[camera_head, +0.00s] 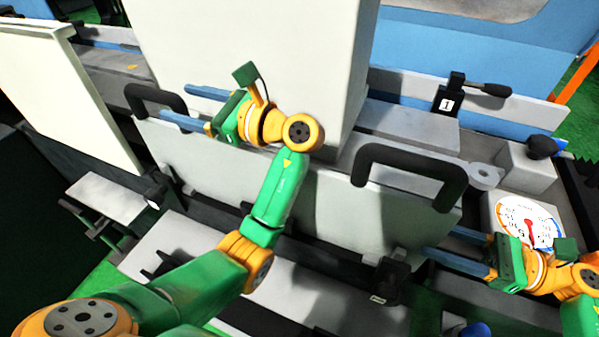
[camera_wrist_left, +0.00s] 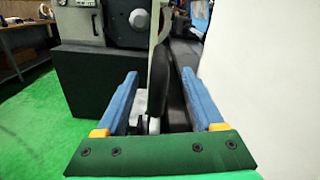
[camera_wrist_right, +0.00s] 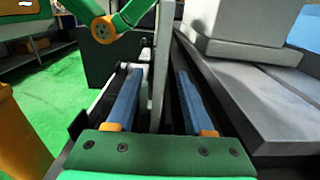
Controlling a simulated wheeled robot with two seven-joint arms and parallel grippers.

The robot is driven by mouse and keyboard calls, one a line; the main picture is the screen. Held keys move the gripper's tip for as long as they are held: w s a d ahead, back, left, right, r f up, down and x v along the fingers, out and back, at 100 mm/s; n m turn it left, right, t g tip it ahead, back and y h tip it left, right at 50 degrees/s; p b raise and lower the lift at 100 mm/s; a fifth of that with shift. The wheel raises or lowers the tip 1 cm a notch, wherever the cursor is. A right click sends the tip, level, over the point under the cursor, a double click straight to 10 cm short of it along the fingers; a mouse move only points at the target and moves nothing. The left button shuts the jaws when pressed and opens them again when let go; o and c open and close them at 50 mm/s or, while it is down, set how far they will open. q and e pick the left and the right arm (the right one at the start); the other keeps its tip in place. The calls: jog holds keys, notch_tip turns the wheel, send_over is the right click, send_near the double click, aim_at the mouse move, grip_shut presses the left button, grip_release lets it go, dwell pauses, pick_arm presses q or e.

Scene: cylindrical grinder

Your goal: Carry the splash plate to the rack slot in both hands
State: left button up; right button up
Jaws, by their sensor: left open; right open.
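The splash plate (camera_head: 340,205) is a grey panel with two black handles on its upper edge. It stands on edge in front of the big white block. My left gripper (camera_head: 175,101) is open near the left handle (camera_head: 155,98); the left wrist view shows the dark handle (camera_wrist_left: 160,80) edge-on between its fingers. My right gripper (camera_head: 440,241) is open at the plate's right end, below the right handle (camera_head: 410,160). In the right wrist view the plate (camera_wrist_right: 160,60) shows edge-on between the fingers. I cannot tell whether either gripper touches it. I cannot surely identify the rack slot.
A black clamp with a label "1" (camera_head: 447,104) stands at the back right. A round dial (camera_head: 527,222) is beside my right gripper. A pale panel (camera_head: 75,90) stands at the left. Black brackets (camera_head: 388,280) sit below the plate. The white block (camera_head: 255,60) rises behind it.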

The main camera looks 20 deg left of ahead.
aim_at(398, 227)
pick_arm(q)
jog(key=shift+s+r, duration=0.1)
pick_arm(e)
jog(key=shift+s, duration=0.1)
pick_arm(q)
jog(key=shift+a, duration=0.25)
pick_arm(e)
jog(key=shift+a, duration=0.25)
pick_arm(q)
jog(key=a, duration=0.6)
jog(key=shift+a, duration=0.35)
pick_arm(e)
jog(key=a, duration=0.6)
jog(key=shift+a, duration=0.25)
pick_arm(q)
jog(key=c, duration=0.7)
pick_arm(e)
jog(key=c, duration=0.6)
pick_arm(q)
grip_shut()
pick_arm(e)
grip_shut()
